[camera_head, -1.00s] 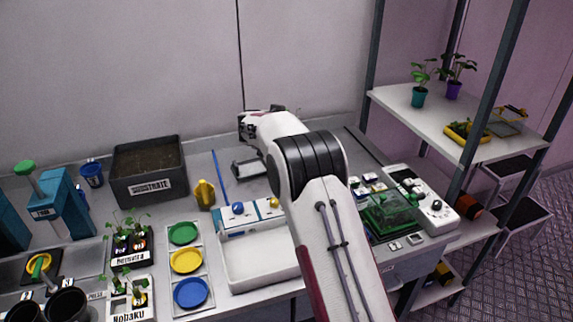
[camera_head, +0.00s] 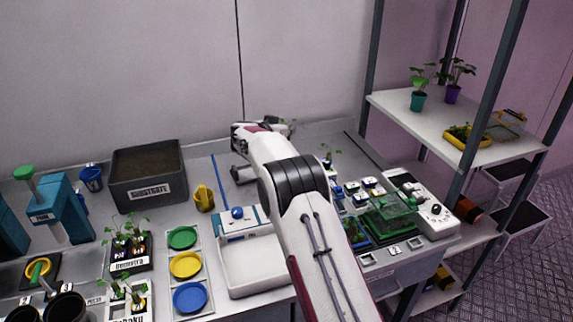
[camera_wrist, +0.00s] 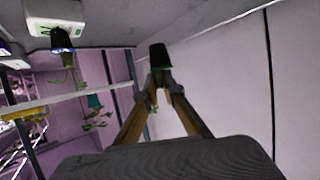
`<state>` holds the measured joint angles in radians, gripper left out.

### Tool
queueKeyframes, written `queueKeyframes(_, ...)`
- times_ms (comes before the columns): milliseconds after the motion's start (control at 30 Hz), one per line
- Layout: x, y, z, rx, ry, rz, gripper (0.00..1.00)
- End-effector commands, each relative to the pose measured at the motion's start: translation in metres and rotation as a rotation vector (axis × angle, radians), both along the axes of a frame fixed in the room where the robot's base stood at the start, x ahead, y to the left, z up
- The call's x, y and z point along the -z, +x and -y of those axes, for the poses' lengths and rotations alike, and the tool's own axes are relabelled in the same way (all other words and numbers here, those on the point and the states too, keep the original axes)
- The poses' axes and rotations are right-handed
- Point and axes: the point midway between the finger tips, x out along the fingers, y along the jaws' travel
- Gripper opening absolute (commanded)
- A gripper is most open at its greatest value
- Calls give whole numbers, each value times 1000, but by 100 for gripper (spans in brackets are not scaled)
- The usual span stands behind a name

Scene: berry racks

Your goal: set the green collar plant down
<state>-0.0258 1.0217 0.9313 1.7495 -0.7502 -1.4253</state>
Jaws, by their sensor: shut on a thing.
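In the wrist view my gripper (camera_wrist: 156,92) is shut on a small dark pot (camera_wrist: 158,56) with green at its rim, which I take to be the green collar plant. The pot hangs between the fingertips, and this view is turned over, so the leaves point down in the picture. In the head view the gripper is mostly hidden behind my arm. I cannot tell whether the held pot touches any surface.
Another dark pot with a blue rim (camera_wrist: 62,42) stands near a white block (camera_wrist: 55,12). The substrate box (camera_head: 148,187), colored discs (camera_head: 186,265) and white tray (camera_head: 255,287) lie left of my arm. A shelf (camera_head: 395,97) with plants stands at the right.

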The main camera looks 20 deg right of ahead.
Motion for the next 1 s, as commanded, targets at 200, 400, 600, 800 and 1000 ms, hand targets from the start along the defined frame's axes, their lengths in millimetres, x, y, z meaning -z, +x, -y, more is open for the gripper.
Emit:
queueKeyframes(200, 24, 0, 0, -1, 1, -3, 0)
queueKeyframes(400, 50, 0, 0, -1, -1, -3, 0)
queueKeyframes(600, 60, 0, 0, 0, -1, -1, 0)
queueKeyframes(800, 60, 0, 0, 0, -1, -1, 0)
queueKeyframes(1000, 66, 0, 0, 0, 1, -2, 0)
